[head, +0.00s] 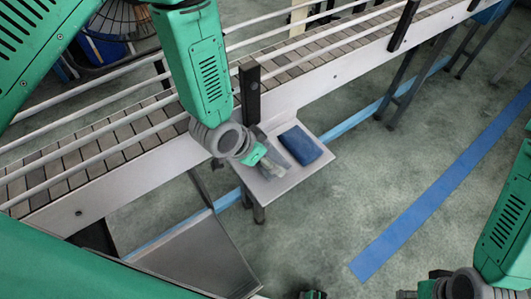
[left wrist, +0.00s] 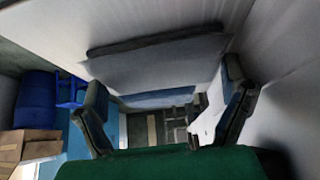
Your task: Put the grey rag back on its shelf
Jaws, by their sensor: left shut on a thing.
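My left gripper (head: 262,160) is over the small pale shelf (head: 268,188) at the conveyor's side. A grey, cloth-like thing shows between its fingers, seemingly the grey rag (head: 275,168); the gripper hides part of it. In the left wrist view, a pale grey slab-like shape, likely the rag (left wrist: 155,75), spans between the fingers of the left gripper (left wrist: 165,95). I cannot tell for certain whether it touches the shelf. A folded blue rag (head: 301,145) lies on the shelf just right of the gripper. My right gripper is at the lower right edge, mostly cut off.
The conveyor (head: 120,135) with white side rails runs diagonally behind the shelf. A dark upright post (head: 249,92) stands close to my left wrist. A metal tray-like plate (head: 195,255) is below left. Open floor with a blue line (head: 430,200) lies right.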

